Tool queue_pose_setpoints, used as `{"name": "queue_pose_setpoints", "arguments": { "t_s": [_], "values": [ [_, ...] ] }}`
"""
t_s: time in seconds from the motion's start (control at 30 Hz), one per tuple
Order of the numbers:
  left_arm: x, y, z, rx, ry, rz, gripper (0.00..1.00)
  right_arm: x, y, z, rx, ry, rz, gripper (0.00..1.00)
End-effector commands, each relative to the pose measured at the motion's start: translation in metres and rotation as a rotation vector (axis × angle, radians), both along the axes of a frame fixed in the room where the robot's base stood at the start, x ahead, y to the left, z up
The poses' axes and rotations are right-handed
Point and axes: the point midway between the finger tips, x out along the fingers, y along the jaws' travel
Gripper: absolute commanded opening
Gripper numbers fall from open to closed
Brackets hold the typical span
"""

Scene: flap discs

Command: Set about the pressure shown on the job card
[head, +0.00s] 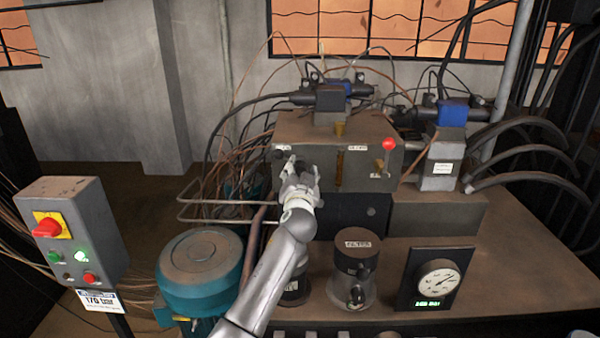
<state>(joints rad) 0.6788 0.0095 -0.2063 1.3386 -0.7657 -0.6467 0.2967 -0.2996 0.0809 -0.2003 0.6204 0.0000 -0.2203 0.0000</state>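The job card (103,300) is a white label with a blue top under the grey control box at the left; it appears to read 170 bar. The round white pressure gauge (437,284) stands on a dark panel at the lower right. Its green digital readout (428,303) is lit, but its digits are too small to read surely. My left gripper (293,166) is in front of the left part of the brown valve block (310,128). Its fingers point away from me, and the gripper hides whatever is directly behind it. I cannot tell whether it touches anything.
A red-knobbed lever (388,145) stands on the block's right side. The control box (72,232) has a red knob and several buttons. A teal motor (200,268) and a grey filter housing (355,265) flank my arm. Bent pipes (215,203) run left of my gripper.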

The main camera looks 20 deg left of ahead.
Motion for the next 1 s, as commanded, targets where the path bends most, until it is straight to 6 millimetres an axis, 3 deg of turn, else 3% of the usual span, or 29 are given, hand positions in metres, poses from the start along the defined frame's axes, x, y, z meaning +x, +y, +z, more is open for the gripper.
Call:
{"name": "queue_pose_setpoints", "arguments": {
  "t_s": [0.1,0.53,1.0],
  "values": [
    [0.0,0.0,0.0,-0.001,0.0,0.0,0.62,0.0,0.0,0.0,0.0,0.0,0.0,0.49],
    [-0.005,-0.002,0.0,-0.002,-0.001,0.0,0.62,0.0,-0.001,0.0,-0.001,0.001,0.0,0.49],
    [-0.067,-0.02,-0.001,-0.003,0.0,-0.001,0.62,-0.001,0.001,0.0,0.001,0.0,-0.001,0.49]
  ]
}}
